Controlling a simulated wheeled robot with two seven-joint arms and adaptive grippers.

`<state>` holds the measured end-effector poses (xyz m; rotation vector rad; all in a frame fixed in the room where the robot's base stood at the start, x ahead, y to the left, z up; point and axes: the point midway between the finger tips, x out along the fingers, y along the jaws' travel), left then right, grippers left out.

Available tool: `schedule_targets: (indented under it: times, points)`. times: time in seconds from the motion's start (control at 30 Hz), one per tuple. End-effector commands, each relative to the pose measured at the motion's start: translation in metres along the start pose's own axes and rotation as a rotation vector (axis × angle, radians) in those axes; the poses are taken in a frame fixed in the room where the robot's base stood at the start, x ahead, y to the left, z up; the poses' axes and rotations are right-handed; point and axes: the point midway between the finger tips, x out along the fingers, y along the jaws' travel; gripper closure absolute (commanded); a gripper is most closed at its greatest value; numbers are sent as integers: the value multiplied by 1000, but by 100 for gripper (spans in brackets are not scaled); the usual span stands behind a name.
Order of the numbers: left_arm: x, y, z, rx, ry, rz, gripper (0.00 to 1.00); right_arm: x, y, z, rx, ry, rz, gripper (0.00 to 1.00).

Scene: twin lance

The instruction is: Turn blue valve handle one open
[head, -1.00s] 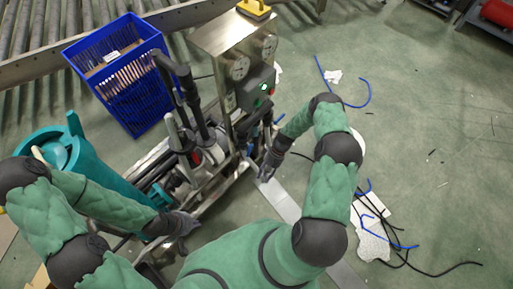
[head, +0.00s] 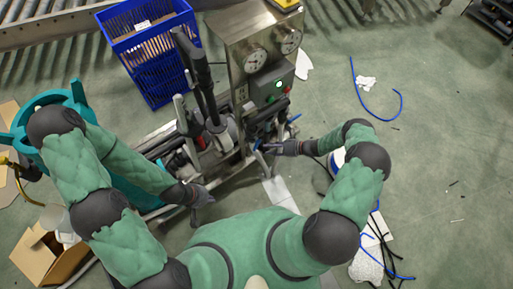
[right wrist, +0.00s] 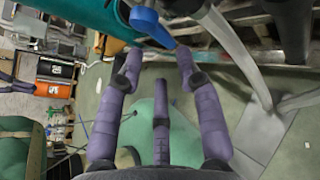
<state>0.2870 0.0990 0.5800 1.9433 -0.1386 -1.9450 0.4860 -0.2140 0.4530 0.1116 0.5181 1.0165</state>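A blue valve handle (right wrist: 147,22) shows at the top of the right wrist view, its narrow end pointing down toward the gap between my fingertips. In the head view, a small blue piece (head: 257,144) shows at the skid's lower front, beside my right gripper (head: 266,148). My right gripper (right wrist: 158,62) is open, with its purple fingers apart and nothing visibly clamped between them. Another blue handle end (head: 295,118) shows right of the control box. My left gripper (head: 203,200) hangs low near the skid's front left; its finger opening is unclear.
The metal skid carries a steel panel with gauges (head: 256,60) and a control box with a green light (head: 278,84). A blue crate (head: 150,45) stands behind it. A teal bin (head: 60,101) is at left. Blue hose (head: 384,112) lies on open floor at right.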

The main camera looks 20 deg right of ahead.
Motion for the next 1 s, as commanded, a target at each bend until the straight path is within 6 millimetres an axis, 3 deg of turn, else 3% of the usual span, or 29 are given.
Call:
schedule_targets:
  times: [0.2,0.4,0.87,1.0]
  points:
    - [12,-4,0,0,0,0,100,42,0,-2,-3,1,3,64]
    - [19,-7,-1,0,0,0,100,67,-1,-1,-4,2,1,64]
    - [20,-7,-1,0,0,0,100,78,0,0,-3,2,0,64]
    - [20,-7,-1,0,0,0,100,78,0,0,-3,2,0,100]
